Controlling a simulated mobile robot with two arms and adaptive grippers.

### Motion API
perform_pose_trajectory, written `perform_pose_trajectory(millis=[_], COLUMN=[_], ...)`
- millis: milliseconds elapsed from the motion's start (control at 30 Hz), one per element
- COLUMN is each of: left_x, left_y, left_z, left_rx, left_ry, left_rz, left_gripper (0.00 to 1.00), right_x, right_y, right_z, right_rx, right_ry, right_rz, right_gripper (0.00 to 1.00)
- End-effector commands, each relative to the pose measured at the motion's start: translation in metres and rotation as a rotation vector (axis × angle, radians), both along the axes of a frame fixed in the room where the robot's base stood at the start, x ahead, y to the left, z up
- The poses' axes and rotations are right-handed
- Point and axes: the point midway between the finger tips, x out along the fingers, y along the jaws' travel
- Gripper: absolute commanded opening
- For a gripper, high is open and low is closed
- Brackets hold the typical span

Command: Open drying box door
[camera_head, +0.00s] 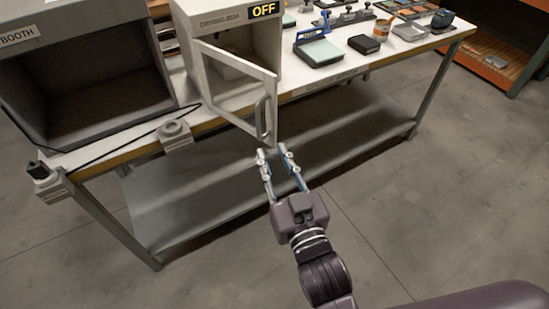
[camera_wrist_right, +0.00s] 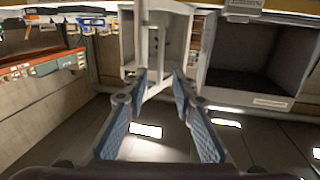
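The drying box (camera_head: 188,22) is a pale cabinet on the table, with a sign reading OFF. Its framed door (camera_head: 272,93) stands partly open, swung out past the table's front edge, and I see into the box through the gap and the door's window. The door handle (camera_head: 264,118) is a grey vertical bar near the door's free edge. My right gripper (camera_head: 272,153) is open and empty just below and in front of the handle, apart from it in the head view. In the right wrist view, the open fingers (camera_wrist_right: 159,78) point toward the door. My left gripper is out of view.
A dark-lined booth (camera_head: 95,95) stands left of the box. Trays, a cup and tools cover the table (camera_head: 300,82) on the right. The floor (camera_head: 440,190) in front is clear.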

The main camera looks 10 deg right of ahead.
Motion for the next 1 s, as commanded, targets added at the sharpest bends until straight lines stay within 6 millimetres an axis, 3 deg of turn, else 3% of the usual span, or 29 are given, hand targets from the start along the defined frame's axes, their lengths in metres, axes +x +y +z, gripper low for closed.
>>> perform_pose_trajectory(millis=[333, 533, 800, 1000], left_x=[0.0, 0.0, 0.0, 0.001], left_y=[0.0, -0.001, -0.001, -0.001], left_z=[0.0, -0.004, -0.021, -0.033], left_rx=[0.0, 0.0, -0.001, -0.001], left_ry=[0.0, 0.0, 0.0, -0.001], left_rz=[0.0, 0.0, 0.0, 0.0], left_gripper=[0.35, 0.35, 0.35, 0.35], right_x=[-0.003, -0.001, 0.013, 0.024], right_y=[-0.001, -0.005, -0.027, -0.044], right_z=[0.0, -0.007, -0.034, -0.038], right_rx=[-0.001, 0.062, 0.515, 0.896], right_ry=[0.0, 0.019, 0.164, 0.316], right_rz=[0.0, 0.014, 0.109, 0.193], right_gripper=[0.25, 0.04, 0.0, 0.0])
